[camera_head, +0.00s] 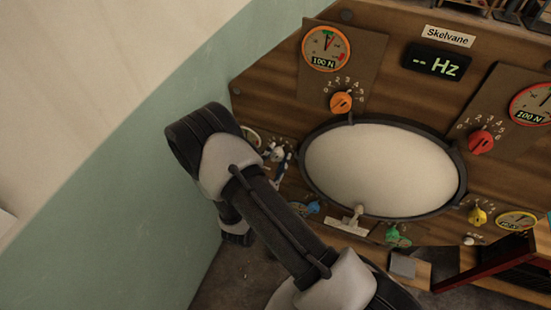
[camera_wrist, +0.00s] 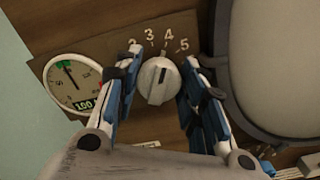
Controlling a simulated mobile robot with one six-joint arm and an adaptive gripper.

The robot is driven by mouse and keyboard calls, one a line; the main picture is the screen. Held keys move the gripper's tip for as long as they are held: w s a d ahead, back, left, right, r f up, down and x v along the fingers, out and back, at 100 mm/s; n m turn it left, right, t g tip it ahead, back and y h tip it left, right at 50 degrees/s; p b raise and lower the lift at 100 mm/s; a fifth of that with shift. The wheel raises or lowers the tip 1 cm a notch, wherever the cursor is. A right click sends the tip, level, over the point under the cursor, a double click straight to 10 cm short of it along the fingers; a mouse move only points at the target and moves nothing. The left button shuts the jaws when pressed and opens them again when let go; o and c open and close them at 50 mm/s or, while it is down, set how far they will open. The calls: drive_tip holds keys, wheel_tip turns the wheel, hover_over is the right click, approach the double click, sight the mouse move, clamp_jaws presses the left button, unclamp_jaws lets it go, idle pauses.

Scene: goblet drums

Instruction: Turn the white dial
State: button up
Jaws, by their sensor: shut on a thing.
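The white dial (camera_wrist: 157,82) is a round knob with a raised grip bar, on a wooden panel with printed numbers, 2 to 5 readable. A dark mark on it points up, roughly toward the 4. My gripper (camera_wrist: 161,62) has one finger on each side of the dial and is shut on it. In the head view my gripper (camera_head: 283,158) is at the panel left of the big drum skin, and it mostly hides the dial there. A white-rimmed gauge (camera_wrist: 73,82) labelled 100 sits left of the dial, its needle pointing up and left.
The large white drum skin (camera_head: 384,170) with a dark rim is close on the right. An orange dial (camera_head: 341,103) is above, a red dial (camera_head: 481,142) to the right. Blue (camera_head: 312,208), green (camera_head: 392,234) and yellow (camera_head: 478,216) dials line the lower edge. A green-and-cream wall (camera_head: 140,175) stands left.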

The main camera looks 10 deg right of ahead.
idle(0.3)
drive_tip(key=o, duration=1)
drive_tip(key=shift+o, duration=0.2)
drive_tip(key=v, duration=1.2)
